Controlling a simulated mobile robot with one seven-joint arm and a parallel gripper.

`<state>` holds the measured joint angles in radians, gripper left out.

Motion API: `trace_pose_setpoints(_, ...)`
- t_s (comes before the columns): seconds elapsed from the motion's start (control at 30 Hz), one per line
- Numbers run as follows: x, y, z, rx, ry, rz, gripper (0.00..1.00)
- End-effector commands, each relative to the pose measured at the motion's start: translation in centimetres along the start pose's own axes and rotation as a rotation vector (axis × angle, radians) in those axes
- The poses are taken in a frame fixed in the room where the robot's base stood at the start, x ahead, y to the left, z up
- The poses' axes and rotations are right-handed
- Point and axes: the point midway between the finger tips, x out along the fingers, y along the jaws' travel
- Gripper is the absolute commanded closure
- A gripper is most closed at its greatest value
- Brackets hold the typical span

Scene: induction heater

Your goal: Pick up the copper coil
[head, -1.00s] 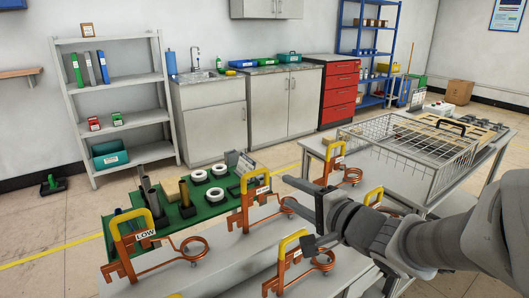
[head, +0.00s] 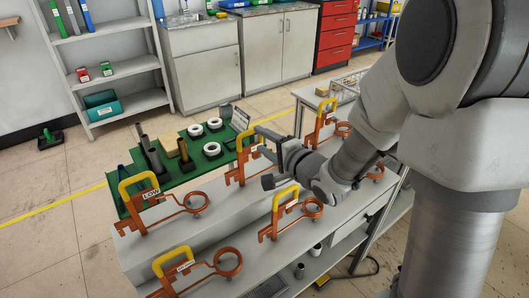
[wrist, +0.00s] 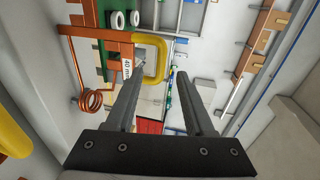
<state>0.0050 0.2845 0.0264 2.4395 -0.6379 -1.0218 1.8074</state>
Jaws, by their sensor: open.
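Several copper coils with yellow handles stand on the bench. One copper coil with a "LOW" label (head: 195,201) is at the left, one (head: 228,262) at the front, and one (head: 312,208) in the middle. Another coil's yellow handle (head: 246,146) stands at the back, just left of my gripper (head: 263,157). In the wrist view my gripper (wrist: 160,78) is open and empty. A labelled copper coil (wrist: 92,99) with a yellow handle (wrist: 160,45) lies beyond the fingertips, apart from them. Which coil is meant, I cannot tell.
Another coil (head: 325,112) stands at the back right. Grey shelves (head: 110,65) stand behind.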

Motion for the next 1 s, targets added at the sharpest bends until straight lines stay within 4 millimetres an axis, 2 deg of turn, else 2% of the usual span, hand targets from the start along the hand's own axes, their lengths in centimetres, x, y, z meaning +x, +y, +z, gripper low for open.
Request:
trace_pose_setpoints(0.1,1.3,0.1,0.0,0.000,-0.001,-0.001,0.47)
trace_pose_setpoints(0.27,2.2,0.1,-0.2,0.000,0.001,0.000,0.47)
trace_pose_setpoints(0.6,6.5,-0.1,-0.8,0.000,-0.001,-0.001,0.47)
trace_pose_setpoints(0.87,6.8,-0.2,-0.9,0.001,0.002,-0.001,0.47)
trace_pose_setpoints(1.0,6.8,-0.2,-0.9,0.001,0.001,-0.001,0.68)
